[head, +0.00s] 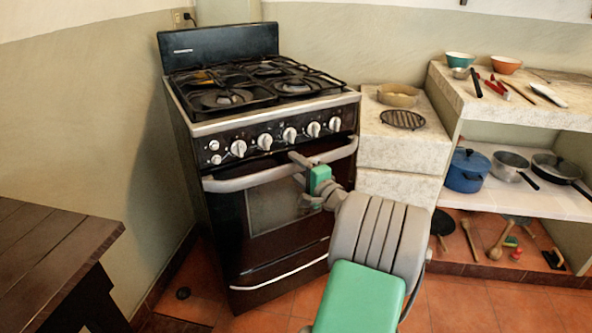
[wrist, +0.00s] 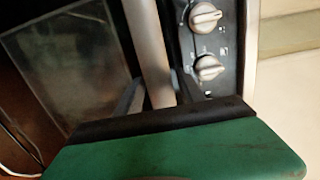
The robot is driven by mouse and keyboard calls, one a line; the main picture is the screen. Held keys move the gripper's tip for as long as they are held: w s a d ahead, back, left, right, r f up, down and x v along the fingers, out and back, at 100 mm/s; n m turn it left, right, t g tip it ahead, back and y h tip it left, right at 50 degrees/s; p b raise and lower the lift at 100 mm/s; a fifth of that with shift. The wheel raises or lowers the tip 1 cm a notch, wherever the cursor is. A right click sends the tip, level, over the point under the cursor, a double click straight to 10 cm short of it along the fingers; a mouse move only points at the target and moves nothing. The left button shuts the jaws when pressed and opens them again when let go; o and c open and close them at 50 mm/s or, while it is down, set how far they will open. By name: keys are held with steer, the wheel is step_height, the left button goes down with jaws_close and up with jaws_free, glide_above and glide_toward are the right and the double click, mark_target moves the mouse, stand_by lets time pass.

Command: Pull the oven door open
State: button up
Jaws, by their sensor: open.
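The oven door (head: 228,222) is dark with a glass window, and it looks shut in the head view. Its window (wrist: 72,62) fills the left of the wrist view. A grey bar handle (head: 248,179) runs across the top of the door. My gripper (head: 297,167) is at the right half of the handle. In the wrist view, the handle (wrist: 150,48) runs between the two open fingers of my gripper (wrist: 157,92), one on each side. I cannot tell whether either finger touches it. My wrist hides the lower right of the door.
Stove knobs (head: 290,135) sit just above the handle, and burners (head: 250,85) are on top. A stone counter (head: 405,150) adjoins the stove on the right. A dark wooden table (head: 50,245) stands at the left. Open tiled floor (head: 285,300) lies in front of the oven.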

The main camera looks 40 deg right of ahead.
jaws_close()
stand_by(0.4)
stand_by(1.0)
